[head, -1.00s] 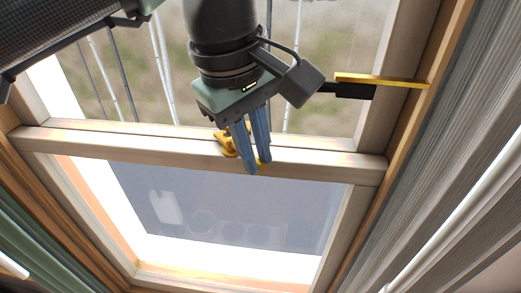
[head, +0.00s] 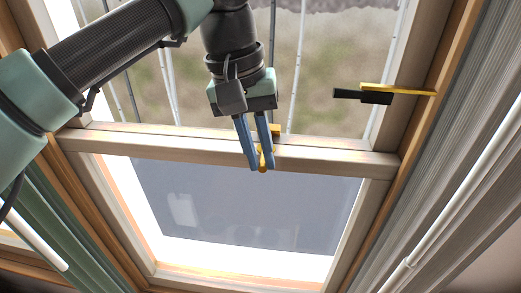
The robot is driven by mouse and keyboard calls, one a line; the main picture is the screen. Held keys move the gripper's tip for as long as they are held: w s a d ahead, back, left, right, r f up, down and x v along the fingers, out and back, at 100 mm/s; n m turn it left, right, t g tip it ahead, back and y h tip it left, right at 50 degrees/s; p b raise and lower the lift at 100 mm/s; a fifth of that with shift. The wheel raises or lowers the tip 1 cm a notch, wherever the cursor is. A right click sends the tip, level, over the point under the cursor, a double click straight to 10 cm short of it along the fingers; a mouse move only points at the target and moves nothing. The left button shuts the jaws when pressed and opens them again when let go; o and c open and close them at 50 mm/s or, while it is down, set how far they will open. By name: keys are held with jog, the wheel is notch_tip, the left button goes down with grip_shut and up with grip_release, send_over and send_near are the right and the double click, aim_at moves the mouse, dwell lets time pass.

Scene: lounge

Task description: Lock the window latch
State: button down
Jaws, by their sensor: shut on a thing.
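The window latch (head: 262,161) is a small golden-yellow fitting on the wooden crossbar (head: 330,153) of the window. My gripper (head: 260,168) reaches down over the crossbar, and its two blue fingers are shut on the latch. A yellow part of the latch shows between the fingers near their tips, and another yellow piece shows just right of the right finger. The rest of the latch is hidden behind the fingers, so I cannot tell whether it is locked.
A black and yellow bar (head: 385,92) sticks out at the right side frame. A grey curtain (head: 470,110) hangs at right and a green one (head: 75,225) at lower left. Pale vertical bars stand behind the upper pane. The space before the lower pane (head: 250,205) is clear.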

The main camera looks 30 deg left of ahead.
jog(key=shift+s+a+m, duration=0.1)
jog(key=shift+a+m, duration=0.05)
jog(key=shift+m, duration=0.15)
jog(key=c, duration=0.9)
grip_release()
jog(key=shift+o, duration=0.2)
notch_tip(320, 180, up, 13)
jog(key=a+b, duration=0.1)
jog(key=a, duration=0.1)
jog(key=shift+s+a+f, duration=0.15)
jog(key=shift+s, duration=0.3)
